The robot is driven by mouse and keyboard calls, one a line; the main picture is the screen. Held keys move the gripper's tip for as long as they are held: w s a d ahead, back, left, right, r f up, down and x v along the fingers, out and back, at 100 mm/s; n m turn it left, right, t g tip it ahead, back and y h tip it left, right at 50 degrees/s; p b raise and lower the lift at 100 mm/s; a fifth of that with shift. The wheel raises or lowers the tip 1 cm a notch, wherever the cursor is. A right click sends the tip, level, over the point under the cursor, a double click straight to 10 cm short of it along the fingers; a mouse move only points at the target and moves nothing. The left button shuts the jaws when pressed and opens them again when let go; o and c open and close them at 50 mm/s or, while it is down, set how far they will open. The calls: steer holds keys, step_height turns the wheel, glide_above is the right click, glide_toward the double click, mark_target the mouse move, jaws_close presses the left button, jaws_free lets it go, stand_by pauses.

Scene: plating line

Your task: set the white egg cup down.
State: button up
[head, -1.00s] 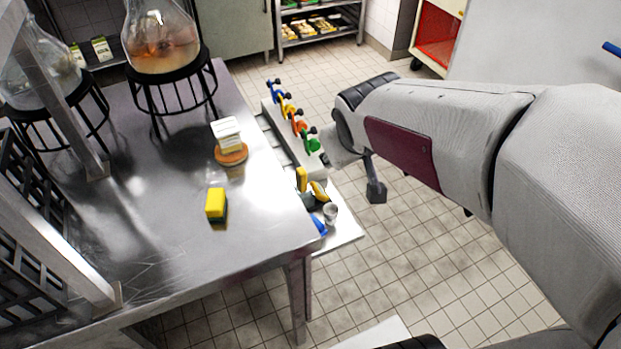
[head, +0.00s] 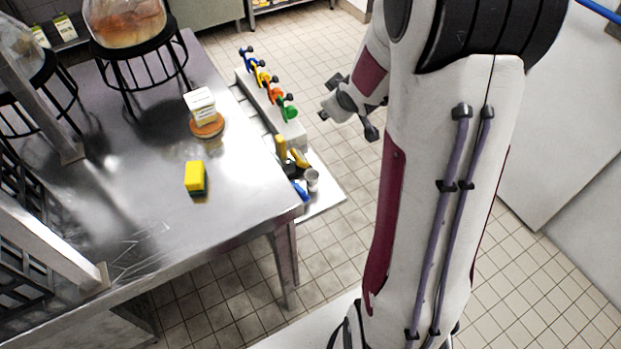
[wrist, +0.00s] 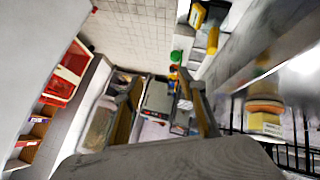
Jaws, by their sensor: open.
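The white egg cup (head: 312,180) appears as a small pale cup, standing upright on a light tray (head: 325,197) beside the steel table. Yellow and blue items are close to its left. My gripper (head: 345,108) is apart from the cup, above and to its right in the head view. Its fingers are spread, with nothing between them. The wrist view shows the two fingers of my gripper (wrist: 168,100) apart, with distant shelving behind. I cannot make out the egg cup in the wrist view.
A rack with blue, yellow, orange and green pieces (head: 271,90) stands behind the cup. On the steel table (head: 130,205) are a yellow sponge (head: 194,177) and a white stack on an orange disc (head: 206,125). Glass vessels (head: 125,22) stand at the back left.

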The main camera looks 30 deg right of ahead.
step_height(320, 180, down, 8)
steer(key=w+d+n+y, duration=0.1)
steer(key=w+d, duration=0.1)
steer(key=d, duration=0.1)
steer(key=t+y, duration=0.4)
steer(key=y, duration=0.2)
glide_toward(307, 175)
steer(key=shift+w+d+f, duration=0.25)
steer(key=shift+w+d, duration=0.1)
steer(key=shift+d, duration=0.35)
steer(key=shift+s+a+f, duration=0.35)
steer(key=shift+s, duration=0.1)
steer(key=shift+x, duration=1.3)
steer(key=shift+w+a+r, duration=0.1)
steer(key=shift+r, duration=0.05)
steer(key=shift+w+a+f, duration=0.1)
steer(key=shift+w+a, duration=0.25)
steer(key=shift+w, duration=0.35)
steer(key=shift+w+a+f, duration=0.1)
steer(key=shift+w+a, duration=0.25)
steer(key=shift+w, duration=0.3)
steer(key=shift+x, duration=1.05)
